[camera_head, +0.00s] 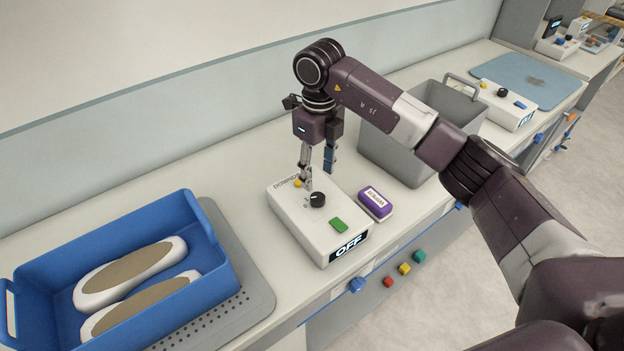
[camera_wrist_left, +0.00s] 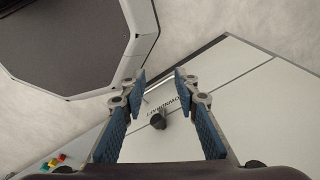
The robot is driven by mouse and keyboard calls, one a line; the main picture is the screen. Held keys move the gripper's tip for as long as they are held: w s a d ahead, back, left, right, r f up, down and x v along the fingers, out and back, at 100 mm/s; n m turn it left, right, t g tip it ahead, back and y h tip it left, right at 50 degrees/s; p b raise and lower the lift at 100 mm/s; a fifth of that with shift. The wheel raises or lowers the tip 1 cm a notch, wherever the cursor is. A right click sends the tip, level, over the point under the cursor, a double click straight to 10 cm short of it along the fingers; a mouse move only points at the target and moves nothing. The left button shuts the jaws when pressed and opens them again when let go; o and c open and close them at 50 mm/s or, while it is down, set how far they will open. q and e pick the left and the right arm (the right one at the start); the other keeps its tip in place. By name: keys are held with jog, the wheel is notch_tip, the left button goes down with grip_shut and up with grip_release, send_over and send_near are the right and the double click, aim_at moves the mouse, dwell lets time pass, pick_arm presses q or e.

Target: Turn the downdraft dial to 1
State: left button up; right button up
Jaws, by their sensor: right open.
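The white control box (camera_head: 300,222) stands on the bench, its far label partly covered. It carries a black dial (camera_head: 317,200), a yellow button (camera_head: 297,183), a green button (camera_head: 338,224) and a display (camera_head: 349,245) reading OFF. My right gripper (camera_head: 318,178) points down over the box's far end, open and empty, just behind the dial. One finger is close to the dial; I cannot tell if it touches. My left gripper (camera_wrist_left: 162,82) is open and empty in the left wrist view. Beyond its fingers is a dark knob (camera_wrist_left: 157,121) beside lettering seen upside down.
A purple labelled block (camera_head: 376,203) lies right of the box. A grey bin (camera_head: 385,155) stands behind it. A blue tray (camera_head: 215,255) with two insoles is at left on a grey mat (camera_head: 255,285). Coloured buttons (camera_head: 404,268) line the bench front.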

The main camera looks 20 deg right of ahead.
aim_at(318, 197)
jog(key=shift+w+f, duration=0.1)
jog(key=shift+f, duration=0.3)
jog(key=f+p, duration=0.1)
jog(key=f, duration=0.1)
jog(key=s+f+p, duration=0.1)
jog(key=f, duration=0.1)
jog(key=shift+s+f, duration=0.15)
jog(key=shift+w+f, duration=0.25)
jog(key=shift+f, duration=1)
jog(key=shift+r, duration=0.1)
jog(key=shift+c, duration=0.2)
jog(key=c, duration=1.1)
pick_arm(q)
jog(key=shift+s+r, duration=1.25)
